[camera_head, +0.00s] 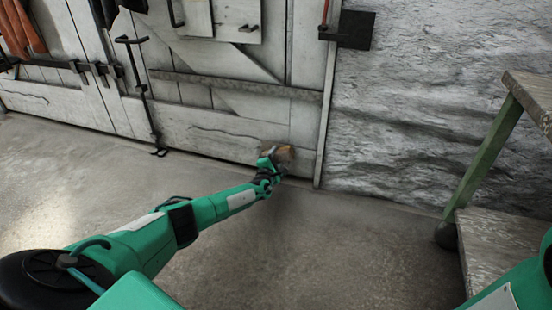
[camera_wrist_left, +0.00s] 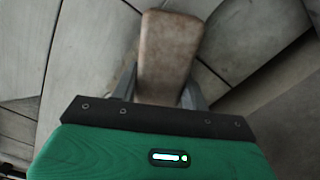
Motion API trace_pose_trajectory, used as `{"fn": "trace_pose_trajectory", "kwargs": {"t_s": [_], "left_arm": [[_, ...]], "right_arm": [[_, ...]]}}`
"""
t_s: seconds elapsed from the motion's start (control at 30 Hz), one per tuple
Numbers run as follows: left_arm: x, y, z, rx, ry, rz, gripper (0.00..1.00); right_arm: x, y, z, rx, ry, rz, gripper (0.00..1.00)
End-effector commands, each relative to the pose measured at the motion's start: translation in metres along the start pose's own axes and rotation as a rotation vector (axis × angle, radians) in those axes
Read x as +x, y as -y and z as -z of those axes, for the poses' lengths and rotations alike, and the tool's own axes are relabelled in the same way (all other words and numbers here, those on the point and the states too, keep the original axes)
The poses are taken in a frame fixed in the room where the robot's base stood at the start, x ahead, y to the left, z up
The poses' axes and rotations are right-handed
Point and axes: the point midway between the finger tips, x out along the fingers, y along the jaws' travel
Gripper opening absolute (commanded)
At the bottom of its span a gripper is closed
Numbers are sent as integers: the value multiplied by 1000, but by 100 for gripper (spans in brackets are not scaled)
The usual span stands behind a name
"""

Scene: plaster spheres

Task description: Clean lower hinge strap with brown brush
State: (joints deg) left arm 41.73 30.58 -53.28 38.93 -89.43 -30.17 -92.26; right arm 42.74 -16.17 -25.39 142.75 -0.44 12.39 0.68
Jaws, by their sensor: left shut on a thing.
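The brown brush (camera_head: 281,153) is at the lower right of the grey plank door (camera_head: 225,125), close to its face. My left gripper (camera_head: 268,163) is shut on it. In the left wrist view the brush (camera_wrist_left: 168,48) shows as a worn brown block between the two fingers, with grey boards behind it. I cannot make out the lower hinge strap; the brush and gripper cover part of the door's lower right corner. Whether the brush touches the door is not clear. My right gripper is out of the picture; only part of my right arm shows at lower right.
A rough stone wall (camera_head: 420,110) stands to the right. A green-legged step or bench (camera_head: 483,160) is at the far right. The concrete floor (camera_head: 320,240) before the door is clear.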

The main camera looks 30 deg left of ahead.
Motion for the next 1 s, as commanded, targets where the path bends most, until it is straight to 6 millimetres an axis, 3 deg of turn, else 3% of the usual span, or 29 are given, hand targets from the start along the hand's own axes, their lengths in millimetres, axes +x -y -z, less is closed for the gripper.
{"fn": "trace_pose_trajectory", "kwargs": {"t_s": [0.7,1.0], "left_arm": [[0,-2,-40,-1,0,-1,20],[1,0,-40,0,0,-1,20]], "right_arm": [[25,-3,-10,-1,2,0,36],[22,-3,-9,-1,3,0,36]]}}
